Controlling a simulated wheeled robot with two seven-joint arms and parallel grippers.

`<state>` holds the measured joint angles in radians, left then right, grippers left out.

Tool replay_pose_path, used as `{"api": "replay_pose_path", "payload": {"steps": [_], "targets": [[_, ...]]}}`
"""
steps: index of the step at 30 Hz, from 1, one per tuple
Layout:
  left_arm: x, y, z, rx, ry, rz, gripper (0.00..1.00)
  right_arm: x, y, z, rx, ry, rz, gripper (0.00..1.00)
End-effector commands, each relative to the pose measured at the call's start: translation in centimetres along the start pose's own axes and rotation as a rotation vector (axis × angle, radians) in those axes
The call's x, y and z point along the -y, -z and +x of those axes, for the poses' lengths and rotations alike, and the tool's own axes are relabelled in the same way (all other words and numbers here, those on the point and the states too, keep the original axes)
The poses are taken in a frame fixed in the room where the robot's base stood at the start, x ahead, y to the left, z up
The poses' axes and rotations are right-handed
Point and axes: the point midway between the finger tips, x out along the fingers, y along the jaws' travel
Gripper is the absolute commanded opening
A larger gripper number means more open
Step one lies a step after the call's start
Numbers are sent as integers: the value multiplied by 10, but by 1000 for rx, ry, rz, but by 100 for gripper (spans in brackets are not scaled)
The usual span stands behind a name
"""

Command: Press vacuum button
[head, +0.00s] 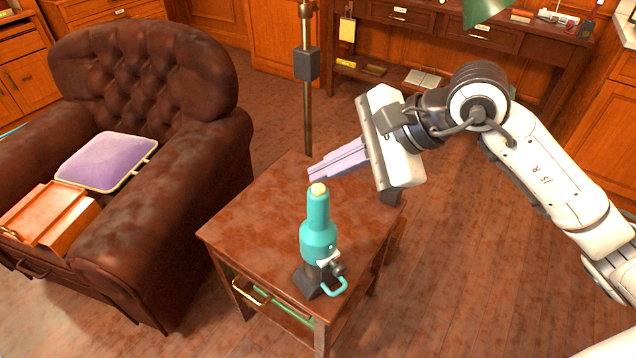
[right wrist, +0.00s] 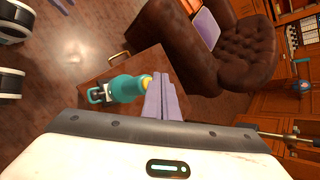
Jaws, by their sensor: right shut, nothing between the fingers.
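A teal vacuum (head: 318,240) with a dark base and a teal handle stands upright on a small wooden side table (head: 255,225). A yellow button (head: 318,189) caps its top. My right gripper (head: 312,174) is shut and empty, its lilac fingers pointing left just above and behind the button in the head view. In the right wrist view the fingertips (right wrist: 161,76) are close beside the yellow button (right wrist: 146,81) of the vacuum (right wrist: 125,88). I cannot tell whether they touch it. My left gripper is out of view.
A brown leather armchair (head: 150,75) stands left of the table, with a purple cushioned item (head: 105,162) and an orange tray (head: 42,212) on it. A lamp pole (head: 307,110) rises behind the table. A wooden desk (head: 480,45) stands at the back.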

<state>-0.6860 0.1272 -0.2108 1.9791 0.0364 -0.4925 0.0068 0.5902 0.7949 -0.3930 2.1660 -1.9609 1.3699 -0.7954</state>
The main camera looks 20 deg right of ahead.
Motion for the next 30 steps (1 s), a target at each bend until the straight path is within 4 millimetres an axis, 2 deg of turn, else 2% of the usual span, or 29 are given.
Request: {"api": "replay_pose_path", "payload": {"steps": [8,24,30], "targets": [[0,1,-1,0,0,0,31,1,-1,-2,-1,0,0,0],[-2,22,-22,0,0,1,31,28,-27,-39,-2,1,0,0],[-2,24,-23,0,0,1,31,31,-31,-42,-1,0,1,0]]}}
